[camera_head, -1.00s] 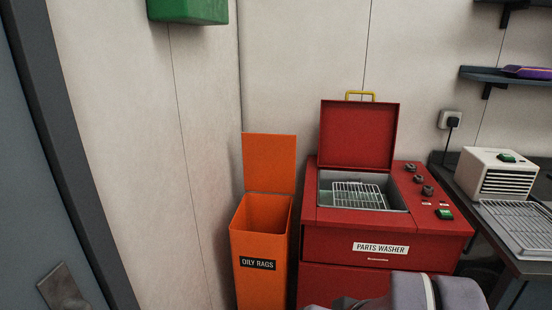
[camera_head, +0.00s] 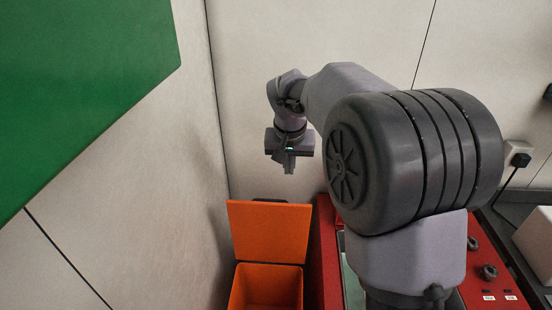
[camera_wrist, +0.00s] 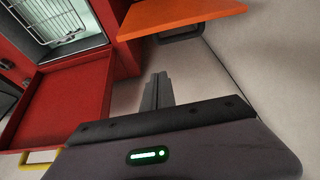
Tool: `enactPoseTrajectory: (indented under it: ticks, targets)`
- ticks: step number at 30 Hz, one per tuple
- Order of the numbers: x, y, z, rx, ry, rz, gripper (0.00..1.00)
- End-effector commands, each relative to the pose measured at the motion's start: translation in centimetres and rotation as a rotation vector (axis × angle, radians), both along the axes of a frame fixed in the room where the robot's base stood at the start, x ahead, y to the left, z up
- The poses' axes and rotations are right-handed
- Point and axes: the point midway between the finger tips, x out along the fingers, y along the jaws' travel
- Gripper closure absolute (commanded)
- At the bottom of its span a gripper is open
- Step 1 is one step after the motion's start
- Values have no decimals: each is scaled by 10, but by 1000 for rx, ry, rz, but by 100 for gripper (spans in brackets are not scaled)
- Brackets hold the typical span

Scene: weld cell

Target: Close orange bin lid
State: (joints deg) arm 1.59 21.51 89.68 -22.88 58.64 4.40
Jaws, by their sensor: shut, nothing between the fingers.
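The orange bin (camera_head: 265,288) stands at the bottom of the head view with its inside showing. Its orange lid (camera_head: 268,232) is raised upright at the back of the opening. In the wrist view the lid (camera_wrist: 175,17) crosses the top, with a dark handle (camera_wrist: 180,33) on its outer, wall-facing side. My gripper (camera_head: 289,171) is shut and empty, pointing down above the lid's top edge and apart from it. Its closed fingers also show in the wrist view (camera_wrist: 158,80), below the lid and handle.
A wall corner is behind.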

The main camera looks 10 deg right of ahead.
Motion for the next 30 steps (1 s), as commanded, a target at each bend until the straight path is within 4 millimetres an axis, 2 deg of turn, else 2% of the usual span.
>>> enactPoseTrajectory:
  ticks: [13,21,30]
  targets:
    - [28,-9,-93,2,2,-1,100]
    - [-5,2,-90,2,-1,2,100]
    - [-10,4,-89,2,-1,1,100]
